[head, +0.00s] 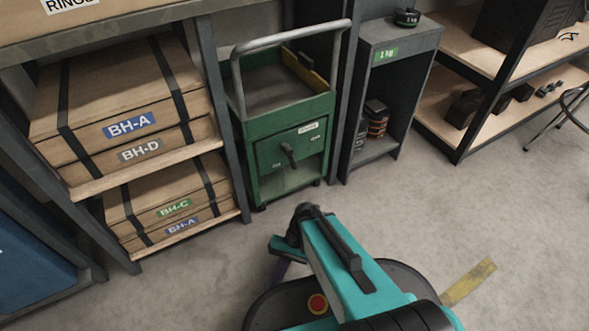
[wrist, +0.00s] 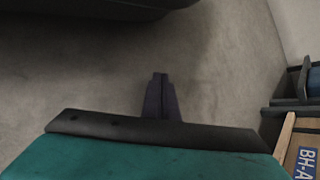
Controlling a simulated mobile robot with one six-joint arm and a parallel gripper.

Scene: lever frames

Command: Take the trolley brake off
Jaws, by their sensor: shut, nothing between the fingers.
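The green trolley (head: 262,117) stands between the parcel shelf and a grey cabinet, its grey tube handle (head: 290,38) on top. A dark lever (head: 289,153) is on its front panel, slanting from upper left to lower right. A white label is above the lever and two small marks sit beside it, too small to read. My gripper (head: 277,274) is low in front of the trolley, apart from the lever, partly hidden by my arm. In the wrist view my gripper (wrist: 160,78) has its fingers together over bare floor, holding nothing. The trolley is not in the wrist view.
The shelf on the left holds strapped boxes (head: 120,100); one box edge (wrist: 300,150) shows in the wrist view. The grey cabinet (head: 398,95) stands close right of the trolley. Wooden shelves (head: 470,65) are farther right.

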